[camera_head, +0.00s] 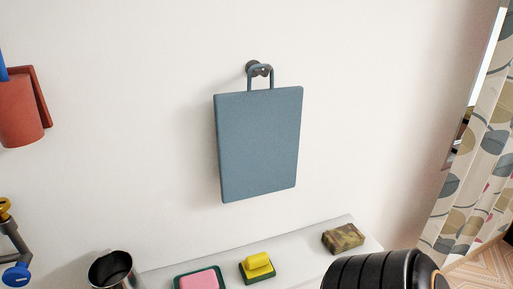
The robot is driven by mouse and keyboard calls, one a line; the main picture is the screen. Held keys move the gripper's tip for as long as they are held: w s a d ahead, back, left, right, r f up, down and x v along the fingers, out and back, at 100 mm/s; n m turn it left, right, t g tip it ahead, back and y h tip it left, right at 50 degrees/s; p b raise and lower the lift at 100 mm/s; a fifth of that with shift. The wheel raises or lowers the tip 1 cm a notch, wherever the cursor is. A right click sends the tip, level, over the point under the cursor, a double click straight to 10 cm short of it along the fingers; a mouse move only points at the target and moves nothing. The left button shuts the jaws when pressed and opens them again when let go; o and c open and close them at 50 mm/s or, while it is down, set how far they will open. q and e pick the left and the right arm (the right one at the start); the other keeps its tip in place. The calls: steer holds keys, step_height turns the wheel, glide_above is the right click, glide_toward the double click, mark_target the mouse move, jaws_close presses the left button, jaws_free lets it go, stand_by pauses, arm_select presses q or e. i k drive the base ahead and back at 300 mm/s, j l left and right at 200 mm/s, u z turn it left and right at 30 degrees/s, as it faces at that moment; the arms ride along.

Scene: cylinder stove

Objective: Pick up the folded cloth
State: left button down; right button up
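The folded cloth (258,143) is a flat blue-grey rectangle. It hangs by a loop at its top from a dark round hook (259,69) on the white wall, in the middle of the head view. It hangs slightly tilted, with nothing touching its sides or lower edge. Neither of my grippers is in view. A black ribbed link of my arm shows at the bottom right, below and to the right of the cloth and apart from it.
Below the cloth, a white ledge (305,240) holds a pink block in a green dish (199,279), a yellow sponge-like piece (258,264) and a camouflage-patterned block (343,238). A metal cup (112,270) stands left. A red holder (21,112) hangs far left; a curtain (484,150) hangs right.

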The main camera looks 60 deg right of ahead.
mark_target(341, 239)
steer(key=z, duration=2.45)
steer(key=j+u, duration=0.35)
steer(key=i+j+u, duration=0.1)
steer(key=j+u, duration=0.25)
steer(key=l, duration=0.1)
